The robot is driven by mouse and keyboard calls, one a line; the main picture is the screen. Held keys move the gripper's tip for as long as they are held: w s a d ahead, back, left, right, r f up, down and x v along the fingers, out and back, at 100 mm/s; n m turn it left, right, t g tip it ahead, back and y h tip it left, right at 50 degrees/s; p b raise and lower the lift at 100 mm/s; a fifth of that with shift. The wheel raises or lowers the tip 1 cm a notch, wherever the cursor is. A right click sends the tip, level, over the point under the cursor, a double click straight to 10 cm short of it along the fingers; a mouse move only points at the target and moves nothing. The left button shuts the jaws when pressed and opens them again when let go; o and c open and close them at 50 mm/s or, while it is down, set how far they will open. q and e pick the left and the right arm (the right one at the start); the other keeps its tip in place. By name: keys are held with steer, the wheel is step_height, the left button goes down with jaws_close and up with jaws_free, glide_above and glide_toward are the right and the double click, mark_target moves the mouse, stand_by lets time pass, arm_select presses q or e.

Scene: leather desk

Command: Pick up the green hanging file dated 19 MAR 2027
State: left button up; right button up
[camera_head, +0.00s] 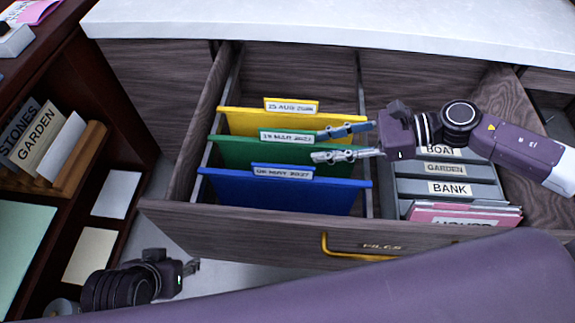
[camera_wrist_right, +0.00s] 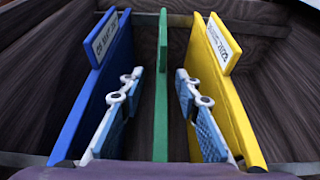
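The green hanging file (camera_head: 260,153) hangs in the open drawer between a yellow and a blue file; its tab (camera_head: 288,138) seems to read 19 MAR 2027. My right gripper (camera_head: 322,146) reaches in from the right at the green file's right end. In the right wrist view the green file (camera_wrist_right: 162,110) stands edge-on between the open fingers (camera_wrist_right: 159,76), with gaps on both sides. The right finger is close to the yellow file and the left finger close to the blue file. My left gripper (camera_head: 190,267) is low at the left, clear of the drawer; its finger opening is unclear.
The yellow file (camera_head: 240,122) is behind and the blue file (camera_head: 280,195) in front. Grey folders (camera_head: 450,172) and pink folders (camera_head: 465,214) fill the right compartment. The drawer front (camera_head: 240,228) has a yellow handle (camera_head: 352,252). A pale desktop (camera_head: 330,28) overhangs the back.

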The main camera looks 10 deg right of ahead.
steer(key=shift+x, duration=1.4)
steer(key=shift+w, duration=0.1)
steer(key=shift+c, duration=0.4)
jaws_close()
